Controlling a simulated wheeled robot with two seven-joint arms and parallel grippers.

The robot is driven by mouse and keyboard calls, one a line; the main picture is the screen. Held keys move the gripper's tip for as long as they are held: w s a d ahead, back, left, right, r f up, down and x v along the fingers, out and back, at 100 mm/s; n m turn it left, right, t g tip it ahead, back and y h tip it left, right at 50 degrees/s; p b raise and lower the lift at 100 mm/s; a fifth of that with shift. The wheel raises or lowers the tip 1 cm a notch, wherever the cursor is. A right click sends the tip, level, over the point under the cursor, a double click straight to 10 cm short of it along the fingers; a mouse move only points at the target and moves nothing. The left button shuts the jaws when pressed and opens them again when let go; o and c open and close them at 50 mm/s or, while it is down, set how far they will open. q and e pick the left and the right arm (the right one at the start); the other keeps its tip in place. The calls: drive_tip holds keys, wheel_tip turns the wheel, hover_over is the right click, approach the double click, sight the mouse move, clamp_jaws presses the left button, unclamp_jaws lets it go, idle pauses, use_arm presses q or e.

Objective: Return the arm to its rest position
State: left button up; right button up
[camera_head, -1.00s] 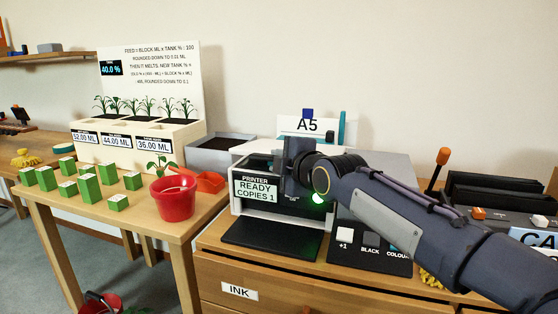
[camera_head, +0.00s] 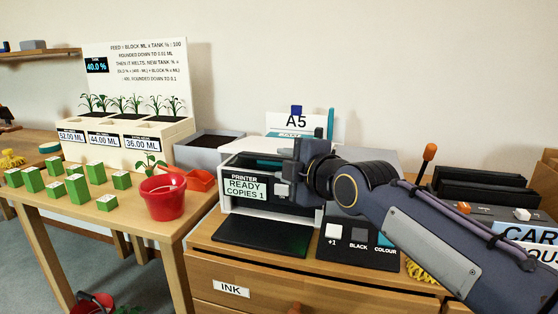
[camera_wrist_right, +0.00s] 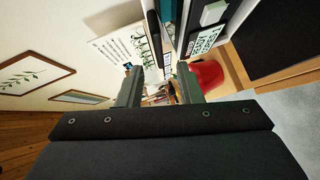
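My right arm reaches in from the right in the head view. Its gripper (camera_head: 290,172) hangs in front of the printer (camera_head: 240,212), near its display, which reads READY, COPIES 1. In the right wrist view the gripper's two fingers (camera_wrist_right: 160,82) stand apart with nothing between them. Whether the gripper touches the printer cannot be told; the wrist view suggests a gap. My left gripper is not in view.
A button panel (camera_head: 347,266) and a black tray (camera_head: 262,234) lie on the wooden cabinet below the arm. A red pot (camera_head: 163,200) and several green blocks (camera_head: 77,188) stand on the left table. A dark rack (camera_head: 490,185) is at right.

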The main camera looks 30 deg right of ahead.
idle(0.5)
drive_tip(key=s+a+f+m+g+y, duration=0.25)
drive_tip(key=s+a+f+m, duration=0.2)
drive_tip(key=s+f, duration=0.35)
drive_tip(key=s+a+f+m+g+y, duration=0.1)
drive_tip(key=s+a+f+m+g, duration=0.4)
drive_tip(key=f, duration=0.6)
drive_tip(key=s+a+f+m+g+y, duration=0.1)
drive_tip(key=s+a+f+m+g, duration=0.15)
drive_tip(key=s+f+m, duration=0.55)
use_arm(q)
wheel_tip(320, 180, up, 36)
drive_tip(key=p, duration=3.5)
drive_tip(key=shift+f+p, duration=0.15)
drive_tip(key=shift+p, duration=0.15)
use_arm(e)
wheel_tip(320, 180, up, 34)
drive_tip(key=shift+s+a+r+n, duration=0.2)
drive_tip(key=shift+s+a+n, duration=0.15)
drive_tip(key=shift+n, duration=0.1)
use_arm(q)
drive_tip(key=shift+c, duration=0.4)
